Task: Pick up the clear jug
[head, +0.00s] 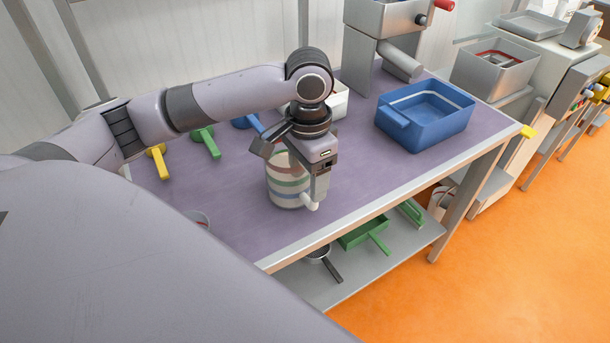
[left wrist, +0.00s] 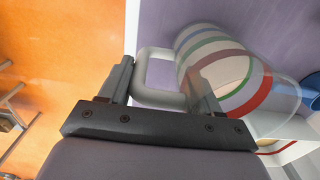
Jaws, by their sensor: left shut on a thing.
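The clear jug (head: 283,187) stands upright at the middle of the purple-topped table (head: 235,225), with coloured bands around its see-through wall. Whether its base touches the table is hard to tell. My left gripper (head: 316,186) is on its right side, pointing down, and shut on its pale handle. In the left wrist view the handle lies between the two fingers of the gripper (left wrist: 163,82), and the body of the jug (left wrist: 228,65) is to the right. The gripper hides part of the jug in the head view. My right gripper is out of view.
A blue tub (head: 425,125) stands to the right. A white container (head: 338,101) is behind my wrist. Yellow (head: 158,163), green (head: 206,142) and blue (head: 248,121) scoops lie at the back left. A lower shelf (head: 345,285) holds green and metal tools.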

